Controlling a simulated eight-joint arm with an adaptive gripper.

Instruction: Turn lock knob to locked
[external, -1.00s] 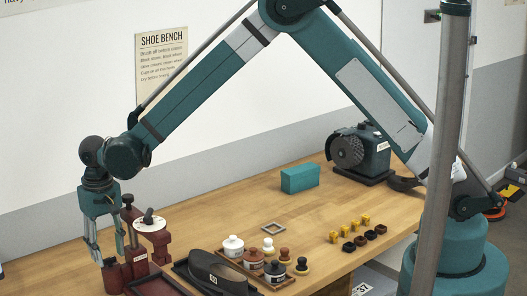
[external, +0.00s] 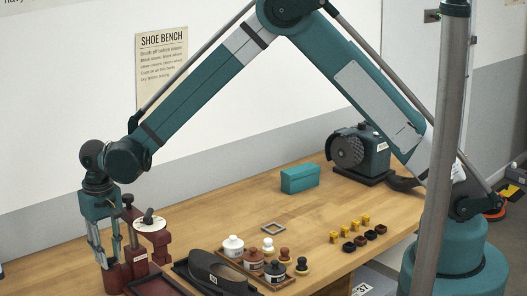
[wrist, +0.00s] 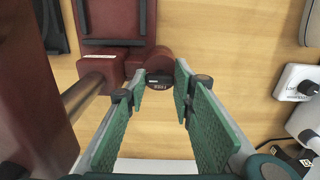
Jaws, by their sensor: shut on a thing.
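The dark round lock knob (wrist: 159,83) shows in the wrist view, between the far ends of my fingers. It carries a small pale label too small to read for certain, and it sits on a dark red boss at the edge of the red bench device. My gripper (wrist: 160,92) has its two green-padded fingers on either side of the knob, shut on it. In the external view my gripper (external: 112,262) points down at the left side of the red device (external: 158,246). The fingers hide much of the knob there.
A white dial with a black lever (external: 150,220) tops the red device close to my gripper's right. A dark shoe form (external: 215,270) and several jars stand further right.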

